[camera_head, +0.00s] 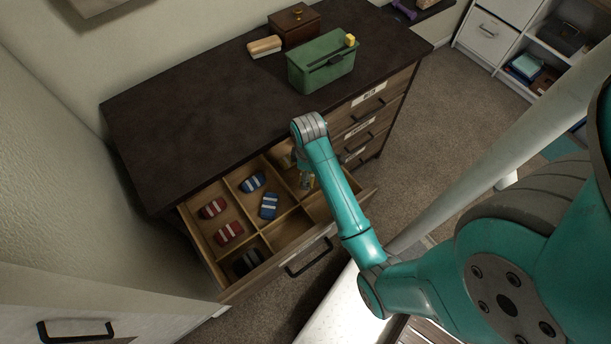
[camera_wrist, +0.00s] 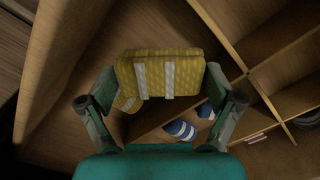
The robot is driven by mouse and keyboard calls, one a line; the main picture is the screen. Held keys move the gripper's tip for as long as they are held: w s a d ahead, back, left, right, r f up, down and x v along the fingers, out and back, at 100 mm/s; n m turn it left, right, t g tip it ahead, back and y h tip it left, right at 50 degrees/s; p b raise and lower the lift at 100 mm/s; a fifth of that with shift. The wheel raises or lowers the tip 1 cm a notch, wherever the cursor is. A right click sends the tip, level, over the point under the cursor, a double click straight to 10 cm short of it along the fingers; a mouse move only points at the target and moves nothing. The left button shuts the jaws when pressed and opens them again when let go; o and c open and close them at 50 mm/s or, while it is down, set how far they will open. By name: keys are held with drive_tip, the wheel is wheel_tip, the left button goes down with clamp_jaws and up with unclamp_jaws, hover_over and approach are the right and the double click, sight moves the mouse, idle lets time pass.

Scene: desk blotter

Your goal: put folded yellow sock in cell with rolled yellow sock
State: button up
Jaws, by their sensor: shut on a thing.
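My gripper (camera_wrist: 160,84) is shut on the folded yellow sock (camera_wrist: 157,64), a yellow knit bundle with white stripes, held between the two fingers. Behind it in the wrist view, a second yellow piece with a white stripe (camera_wrist: 126,103) shows at its lower left. It looks like the rolled yellow sock, mostly hidden by the held one. In the head view my gripper is over the right part of the open, divided drawer (camera_head: 273,270), largely hidden by my arm. I cannot tell whether the held sock touches the drawer floor.
Two red socks (camera_head: 213,208) and two blue socks (camera_head: 269,206) lie in other cells, and a dark sock (camera_head: 247,262) lies in a front cell. Wooden dividers run between cells. A green box (camera_head: 321,66), a wooden box (camera_head: 294,25) and a brush (camera_head: 264,47) stand on the dresser top (camera_head: 190,110).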

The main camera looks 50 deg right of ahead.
drive_tip(key=shift+f, duration=2.15)
drive_tip(key=shift+f, duration=0.1)
drive_tip(key=o, duration=0.6)
drive_tip(key=shift+o, duration=0.2)
